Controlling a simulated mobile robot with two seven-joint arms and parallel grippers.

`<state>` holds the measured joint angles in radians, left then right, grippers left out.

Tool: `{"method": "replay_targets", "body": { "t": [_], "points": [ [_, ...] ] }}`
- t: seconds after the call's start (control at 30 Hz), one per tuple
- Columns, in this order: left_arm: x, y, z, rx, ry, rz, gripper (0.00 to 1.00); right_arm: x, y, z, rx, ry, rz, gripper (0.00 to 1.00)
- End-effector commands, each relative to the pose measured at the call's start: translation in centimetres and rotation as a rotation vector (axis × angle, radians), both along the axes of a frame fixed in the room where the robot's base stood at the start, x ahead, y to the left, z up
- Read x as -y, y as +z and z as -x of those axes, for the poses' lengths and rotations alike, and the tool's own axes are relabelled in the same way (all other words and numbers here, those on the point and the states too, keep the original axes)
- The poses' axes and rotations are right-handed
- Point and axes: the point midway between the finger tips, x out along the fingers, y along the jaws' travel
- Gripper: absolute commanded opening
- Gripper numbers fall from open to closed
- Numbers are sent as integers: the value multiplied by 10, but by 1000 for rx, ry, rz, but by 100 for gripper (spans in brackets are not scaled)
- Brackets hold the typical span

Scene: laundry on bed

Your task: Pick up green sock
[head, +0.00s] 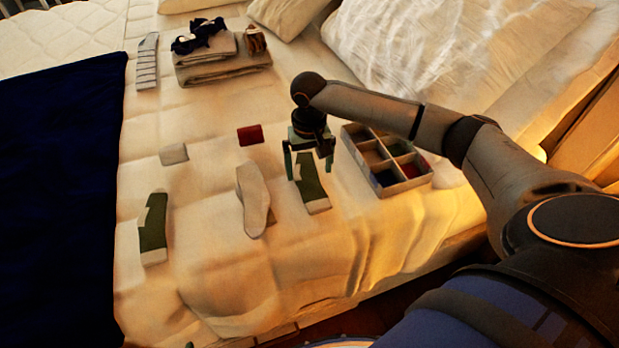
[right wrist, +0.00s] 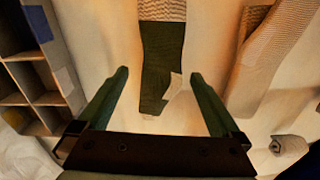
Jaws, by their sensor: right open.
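A green sock (head: 312,184) with pale ends lies flat on the bed, left of the divided box. Another green sock (head: 153,222) with pale ends lies further left on the bed. My right gripper (head: 309,170) is over the nearer-to-box sock, with its fingers apart and pointing down. In the right wrist view the green sock (right wrist: 161,60) lies between and beyond the open fingers of the gripper (right wrist: 158,75), with nothing held. Part of the sock is hidden behind the gripper in the head view. My left gripper is not in view.
A divided box (head: 405,186) stands close right of the gripper. A pale sock (head: 253,200) lies left of it, with a red folded item (head: 250,135) and a pale folded item (head: 174,154) beyond. Folded towels (head: 222,70), a striped sock (head: 147,62) and pillows (head: 430,50) are further back.

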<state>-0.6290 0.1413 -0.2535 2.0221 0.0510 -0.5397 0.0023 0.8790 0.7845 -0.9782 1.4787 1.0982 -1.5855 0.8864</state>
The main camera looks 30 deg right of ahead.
Motion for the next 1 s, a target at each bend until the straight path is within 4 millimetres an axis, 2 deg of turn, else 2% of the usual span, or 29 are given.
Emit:
{"method": "replay_targets", "body": {
  "t": [0.03, 0.2, 0.47, 1.0],
  "points": [
    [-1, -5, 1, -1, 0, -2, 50, -1, -12, 1, -3, 0, 1, 100],
    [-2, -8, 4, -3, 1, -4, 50, -1, -30, 1, -1, 0, 1, 100],
    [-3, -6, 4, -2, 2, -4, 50, -1, -32, 1, 0, 1, 0, 100],
    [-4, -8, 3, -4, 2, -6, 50, -1, -32, 0, 1, 1, 0, 40]
  ]
}}
